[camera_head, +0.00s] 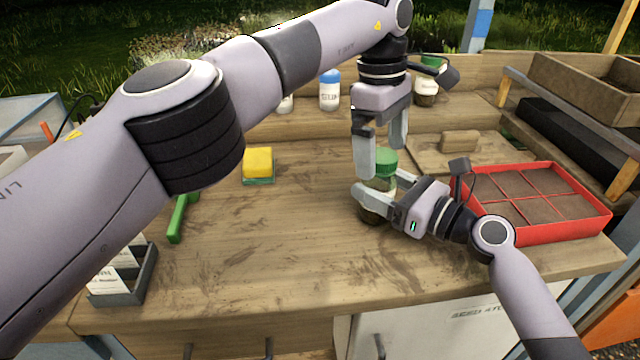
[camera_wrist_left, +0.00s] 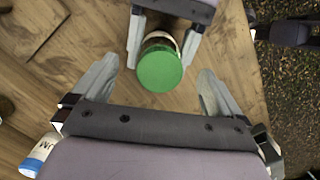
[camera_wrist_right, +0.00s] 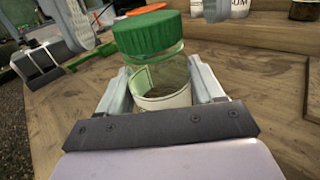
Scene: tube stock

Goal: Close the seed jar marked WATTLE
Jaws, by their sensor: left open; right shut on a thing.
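A glass jar (camera_wrist_right: 160,90) with a pale label and a green lid (camera_wrist_right: 148,33) stands upright on the bench in front of me. The label's word is not legible. The lid sits over the mouth, with clear glass showing below its rim; I cannot tell whether it is tight. My right gripper (camera_head: 383,188) is shut on the jar's body from the right, below the lid. My left gripper (camera_head: 383,158) points down from above, open, its fingers apart on either side of the lid. The left wrist view shows the lid (camera_wrist_left: 160,68) between the open fingers, touching neither.
A blue-lidded jar (camera_head: 329,92) and another green-lidded jar (camera_head: 427,85) stand on the back shelf. A red tray (camera_head: 520,234) lies right of my right gripper. A yellow sponge (camera_head: 258,162), a green tool (camera_head: 180,218) and a packet box (camera_head: 125,290) are left. The bench middle is clear.

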